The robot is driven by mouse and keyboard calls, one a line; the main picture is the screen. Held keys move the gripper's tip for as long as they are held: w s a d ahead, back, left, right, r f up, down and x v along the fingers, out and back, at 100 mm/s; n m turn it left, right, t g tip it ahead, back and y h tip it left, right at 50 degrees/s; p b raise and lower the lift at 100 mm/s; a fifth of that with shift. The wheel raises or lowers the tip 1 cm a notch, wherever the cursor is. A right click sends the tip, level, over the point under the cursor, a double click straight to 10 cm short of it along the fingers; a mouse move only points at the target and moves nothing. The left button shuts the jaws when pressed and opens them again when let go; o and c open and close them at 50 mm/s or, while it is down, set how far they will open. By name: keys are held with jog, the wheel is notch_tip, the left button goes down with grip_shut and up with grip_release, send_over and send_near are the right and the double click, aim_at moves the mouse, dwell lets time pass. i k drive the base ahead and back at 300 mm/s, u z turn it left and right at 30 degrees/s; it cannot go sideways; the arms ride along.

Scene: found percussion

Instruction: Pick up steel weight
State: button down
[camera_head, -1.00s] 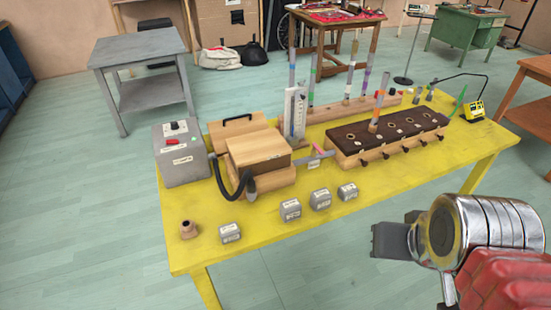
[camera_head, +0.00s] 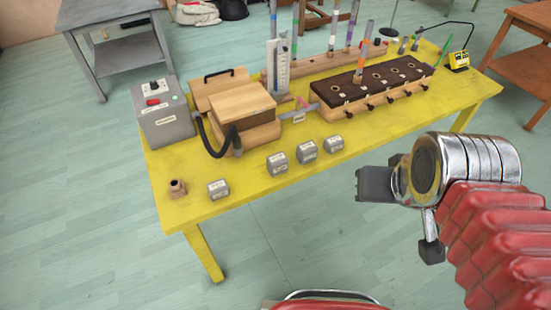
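Several small grey metal blocks with white labels stand along the near side of the yellow table (camera_head: 240,205). One grey block (camera_head: 218,189) is at the left, and a second (camera_head: 277,163) is nearer the middle. Two more are to its right, a third block (camera_head: 307,151) and the rightmost block (camera_head: 334,143). The label print is too small to read, so I cannot tell which is steel. My gripper (camera_head: 390,210) is at the right, beyond the table's near edge and apart from the blocks. Its finger opening does not show clearly.
A grey control box (camera_head: 164,124), a wooden box (camera_head: 248,102) and a dark-topped block with holes (camera_head: 375,78) stand behind the blocks. A small brown pot (camera_head: 177,188) is at the left corner.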

aim_at(277, 163)
jog(key=u, duration=0.1)
jog(key=k, duration=0.4)
jog(key=u, duration=0.6)
jog(key=k, duration=0.95)
jog(key=u, duration=0.65)
jog(key=i, duration=1.9)
jog(key=z, duration=0.35)
